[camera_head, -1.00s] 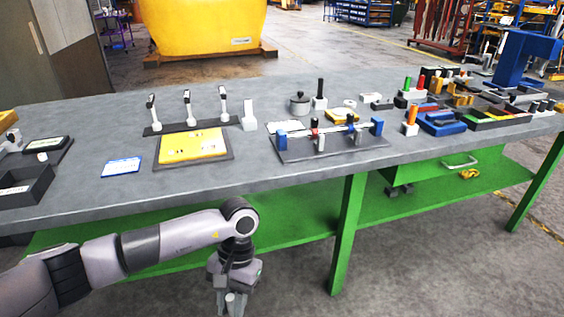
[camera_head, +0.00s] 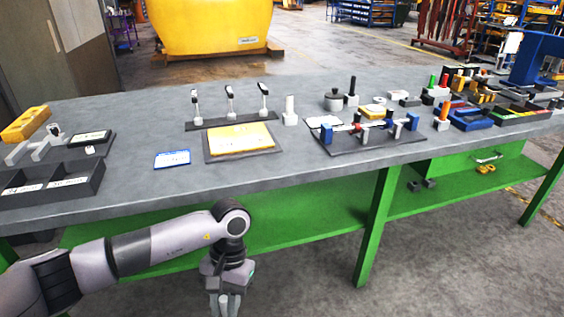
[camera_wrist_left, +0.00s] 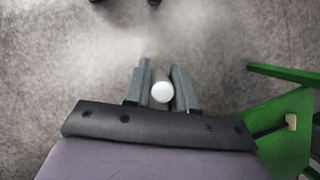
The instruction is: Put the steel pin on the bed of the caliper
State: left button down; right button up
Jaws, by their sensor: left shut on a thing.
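My left gripper (camera_head: 224,303) hangs in front of the bench, below the top's height. In the left wrist view its jaws (camera_wrist_left: 160,92) are shut on the steel pin (camera_wrist_left: 162,92), whose pale round end faces the camera. A light grey device with upright parts (camera_head: 32,148) stands at the left end of the bench; it may be the caliper, but I cannot tell for sure. My left gripper is well to the right of it and nearer me. My right gripper is not in view.
The grey bench top (camera_head: 140,195) has a two-part dark tray (camera_head: 92,183) at front left, a blue-edged card (camera_head: 172,159), a yellow plate (camera_head: 240,141) and a fixture with blue ends (camera_head: 364,139). Green legs (camera_head: 377,225) and a shelf (camera_head: 300,218) are below.

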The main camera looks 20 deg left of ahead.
aim_at(27, 157)
jog(key=k+j, duration=0.15)
jog(key=j, duration=0.3)
jog(key=k+j, duration=0.15)
jog(key=j, duration=0.3)
jog(key=k+j+u, duration=0.1)
jog(key=j, duration=0.3)
jog(key=k+j, duration=0.2)
jog(key=j, duration=0.25)
jog(key=k+j, duration=0.1)
jog(key=j, duration=0.35)
jog(key=k+j+u, duration=0.1)
jog(key=j, duration=0.35)
jog(key=k+j, duration=0.2)
jog(key=j, duration=0.25)
